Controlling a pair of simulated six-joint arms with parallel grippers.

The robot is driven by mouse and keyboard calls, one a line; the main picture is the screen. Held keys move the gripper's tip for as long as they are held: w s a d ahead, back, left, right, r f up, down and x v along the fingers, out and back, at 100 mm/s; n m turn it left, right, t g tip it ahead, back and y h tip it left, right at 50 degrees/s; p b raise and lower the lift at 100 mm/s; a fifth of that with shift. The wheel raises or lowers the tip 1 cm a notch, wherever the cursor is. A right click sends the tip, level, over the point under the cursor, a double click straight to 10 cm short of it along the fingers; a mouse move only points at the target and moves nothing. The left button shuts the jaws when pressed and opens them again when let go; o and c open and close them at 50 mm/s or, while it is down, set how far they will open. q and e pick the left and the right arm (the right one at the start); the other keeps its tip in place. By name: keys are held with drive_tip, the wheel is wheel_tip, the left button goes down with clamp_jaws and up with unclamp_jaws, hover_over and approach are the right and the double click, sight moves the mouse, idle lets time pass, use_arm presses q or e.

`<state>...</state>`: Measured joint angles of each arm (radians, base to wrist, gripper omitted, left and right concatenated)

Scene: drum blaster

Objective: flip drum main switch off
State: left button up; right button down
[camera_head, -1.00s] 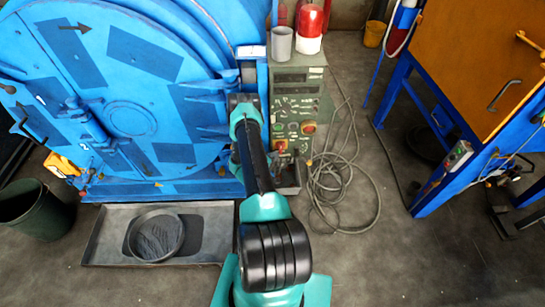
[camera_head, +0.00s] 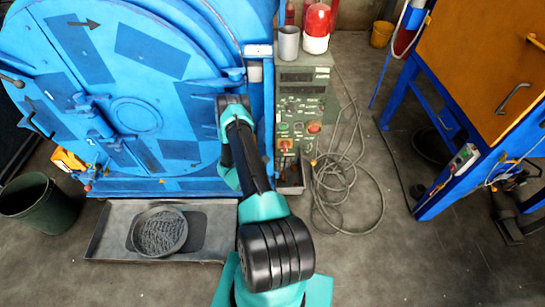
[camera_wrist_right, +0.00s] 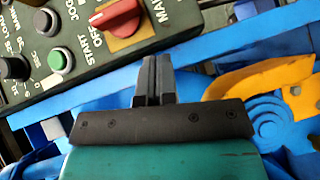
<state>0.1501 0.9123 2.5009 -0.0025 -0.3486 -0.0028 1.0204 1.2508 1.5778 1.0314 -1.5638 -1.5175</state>
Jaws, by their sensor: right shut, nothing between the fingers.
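The control box (camera_head: 304,100) stands right of the big blue drum (camera_head: 135,115). A red switch on a yellow plate (camera_head: 285,145) sits low on its front. In the right wrist view a red rotary knob (camera_wrist_right: 117,17) lies on the grey-green panel, beside lettering including "OFF", "START" and "JOG". My right gripper (camera_wrist_right: 155,78) is shut and empty, its fingertips just below the panel's lower edge and apart from the knob. In the head view my right arm bends over between drum and box and hides the fingers. My left gripper is not in view.
A red mushroom button (camera_head: 314,127) is higher on the box. A grey cup (camera_head: 289,43) and red lamp (camera_head: 317,21) stand on top. Cables (camera_head: 345,180) lie on the floor to the right.

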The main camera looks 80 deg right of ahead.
drive_tip(key=f+v, duration=0.1)
drive_tip(key=v, duration=0.5)
drive_tip(key=shift+a, duration=0.15)
drive_tip(key=shift+r, duration=0.1)
drive_tip(key=w+a+r+n+t+y, duration=0.1)
drive_tip(key=w+a+n+t+y, duration=0.2)
drive_tip(key=w+a+t+y, duration=0.85)
drive_tip(key=w+a+r+y, duration=0.1)
drive_tip(key=w+a, duration=0.2)
drive_tip(key=a, duration=0.4)
drive_tip(key=w+a+r+t, duration=0.1)
drive_tip(key=w+a+r, duration=0.15)
drive_tip(key=a, duration=0.35)
drive_tip(key=w+a+y, duration=0.1)
drive_tip(key=w+a, duration=0.3)
drive_tip(key=a, duration=0.3)
drive_tip(key=s+a+r+n+g+y, duration=0.1)
drive_tip(key=s+a+r+g+y, duration=0.1)
drive_tip(key=a, duration=0.5)
drive_tip(key=s+a+r+n+g+y, duration=0.1)
drive_tip(key=s+a+r+g+y, duration=0.1)
drive_tip(key=s+a+r, duration=0.3)
drive_tip(key=shift+s+a+n+y, duration=0.35)
drive_tip(key=shift+s+a+n, duration=0.1)
drive_tip(key=shift+a, duration=0.7)
